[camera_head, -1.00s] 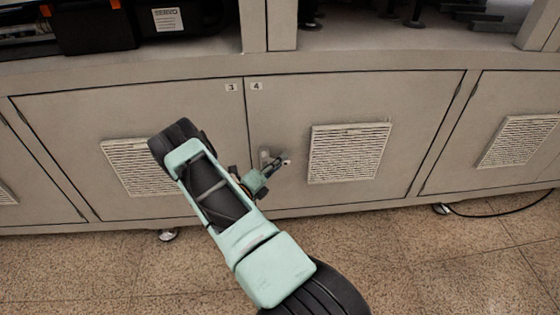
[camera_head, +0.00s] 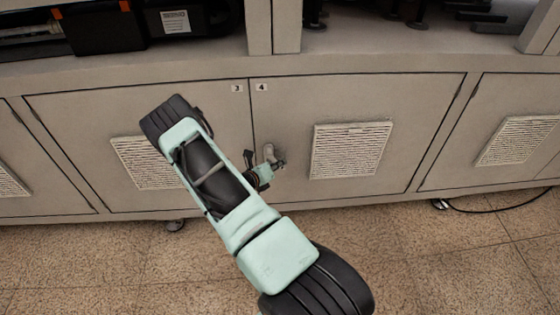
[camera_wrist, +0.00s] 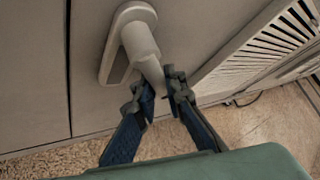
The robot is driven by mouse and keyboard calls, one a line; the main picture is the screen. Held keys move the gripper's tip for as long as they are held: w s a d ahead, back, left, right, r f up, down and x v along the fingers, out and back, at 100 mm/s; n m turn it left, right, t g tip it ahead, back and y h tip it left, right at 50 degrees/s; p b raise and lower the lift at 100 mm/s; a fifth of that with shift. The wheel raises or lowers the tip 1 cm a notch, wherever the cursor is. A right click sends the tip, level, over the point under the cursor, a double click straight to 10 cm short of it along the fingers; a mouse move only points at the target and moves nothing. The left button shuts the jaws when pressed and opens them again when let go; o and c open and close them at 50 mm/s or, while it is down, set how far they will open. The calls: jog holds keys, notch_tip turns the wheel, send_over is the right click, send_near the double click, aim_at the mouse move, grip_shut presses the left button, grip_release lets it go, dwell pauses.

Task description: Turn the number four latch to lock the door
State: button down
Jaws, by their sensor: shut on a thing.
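The number four latch (camera_head: 268,151) is a grey lever handle near the left edge of the door labelled 4 (camera_head: 290,105). In the wrist view the latch (camera_wrist: 139,42) has a plate on the door, and its lever slants downward and slightly right. My gripper (camera_wrist: 156,90) is shut on the lower end of the lever, with one blue-black finger on each side. In the head view my gripper (camera_head: 270,170) is small and partly hidden by my arm.
Door 3 (camera_head: 90,105) adjoins on the left across a narrow seam. A vent grille (camera_head: 350,150) is to the right of the latch. A shelf above holds a black case (camera_head: 100,28). The tiled floor (camera_head: 120,265) looks clear, with a black cable (camera_head: 490,213) at right.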

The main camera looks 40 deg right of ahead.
jog(key=shift+w+a, duration=0.1)
jog(key=shift+w, duration=0.05)
dwell(0.3)
jog(key=c, duration=2)
grip_release()
jog(key=shift+o, duration=0.2)
jog(key=v, duration=1.2)
jog(key=shift+r, duration=0.1)
